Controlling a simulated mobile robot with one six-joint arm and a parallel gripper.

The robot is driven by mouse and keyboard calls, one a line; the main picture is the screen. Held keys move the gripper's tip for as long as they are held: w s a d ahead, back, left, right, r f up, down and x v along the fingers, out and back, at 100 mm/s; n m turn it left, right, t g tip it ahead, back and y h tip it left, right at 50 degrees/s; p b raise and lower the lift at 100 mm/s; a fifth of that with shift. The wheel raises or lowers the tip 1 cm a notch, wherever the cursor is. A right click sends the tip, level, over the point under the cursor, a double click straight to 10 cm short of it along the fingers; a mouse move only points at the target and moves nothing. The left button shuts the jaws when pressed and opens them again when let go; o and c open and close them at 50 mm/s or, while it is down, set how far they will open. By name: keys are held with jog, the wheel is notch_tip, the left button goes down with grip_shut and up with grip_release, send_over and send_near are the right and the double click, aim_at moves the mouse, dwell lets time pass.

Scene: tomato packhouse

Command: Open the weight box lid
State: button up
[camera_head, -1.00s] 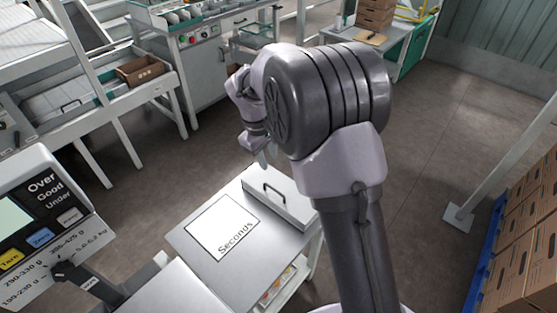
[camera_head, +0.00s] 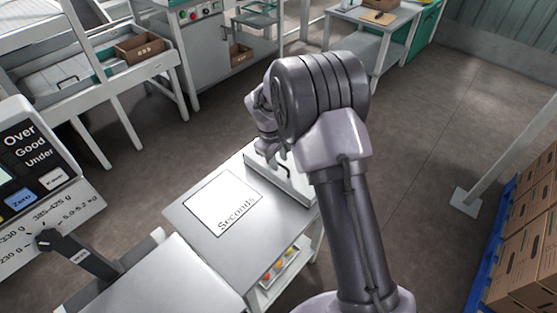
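The weight box (camera_head: 297,190) is a pale box at the back right of a small grey table. A dark bar handle stands on its lid; my arm now covers most of the box and part of the handle. My gripper (camera_head: 272,160) is at the box's far left part, close to the handle. Its fingertips are small and partly hidden behind my wrist, so I cannot tell whether they are open or touching the handle. The lid looks closed as far as it shows.
A sheet marked "Seconds" (camera_head: 222,204) lies on the table left of the box. A weighing display (camera_head: 40,170) stands at the left. Boxes on a blue pallet (camera_head: 525,235) and a white post (camera_head: 500,130) stand at the right. Open floor lies behind the table.

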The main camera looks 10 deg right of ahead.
grip_shut()
dwell(1.2)
